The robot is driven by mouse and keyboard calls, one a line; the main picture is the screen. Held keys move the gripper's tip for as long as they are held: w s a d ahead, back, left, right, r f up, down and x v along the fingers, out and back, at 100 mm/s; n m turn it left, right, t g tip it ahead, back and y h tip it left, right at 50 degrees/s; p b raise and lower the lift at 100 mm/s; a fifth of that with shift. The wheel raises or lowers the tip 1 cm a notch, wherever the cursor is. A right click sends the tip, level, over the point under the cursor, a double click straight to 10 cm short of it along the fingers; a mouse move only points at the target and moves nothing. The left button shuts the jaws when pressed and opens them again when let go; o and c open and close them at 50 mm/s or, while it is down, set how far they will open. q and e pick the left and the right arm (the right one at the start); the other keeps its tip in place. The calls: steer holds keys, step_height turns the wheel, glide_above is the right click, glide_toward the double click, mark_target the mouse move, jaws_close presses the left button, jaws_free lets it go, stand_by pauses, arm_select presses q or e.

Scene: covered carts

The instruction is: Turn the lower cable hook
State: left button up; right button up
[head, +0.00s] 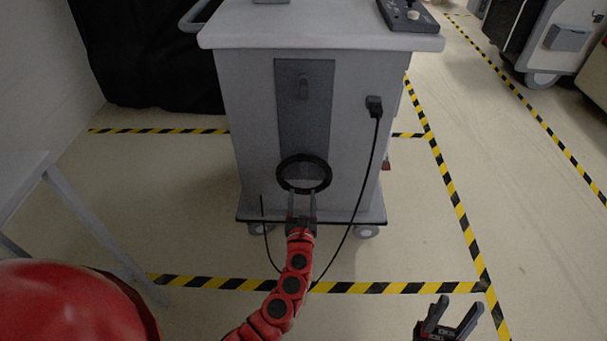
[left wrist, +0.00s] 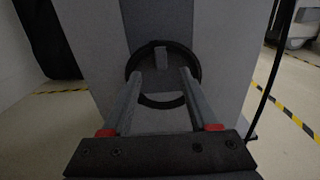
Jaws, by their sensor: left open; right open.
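A grey cart (head: 345,130) carries a dark vertical panel (head: 304,125) on its facing side. An upper hook (head: 303,88) shows near the panel's top. A black ring-like cable coil (head: 304,187) hangs at the panel's lower end; it also shows in the left wrist view (left wrist: 163,104). The lower cable hook (left wrist: 161,57) is a small grey upright tab inside the coil's upper part. My left gripper (head: 302,197) is open in front of the coil, its fingers either side of the hook's line; contact is unclear. My right gripper (head: 458,304) is open and empty, away from the cart.
A black plug (head: 374,106) with a hanging cable (head: 362,195) is on the cart's right side. The cart stands on casters (head: 367,231). A grey table (head: 30,175) is at left. Yellow-black floor tape (head: 400,288) runs around the cart.

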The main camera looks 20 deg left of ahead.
mark_target(304, 168)
arm_select(q)
steer(key=b+x, duration=0.2)
steer(key=x, duration=0.8)
steer(key=shift+w+f+b, duration=0.1)
steer(key=shift+w+b, duration=0.1)
steer(key=shift+b, duration=0.15)
jaws_close()
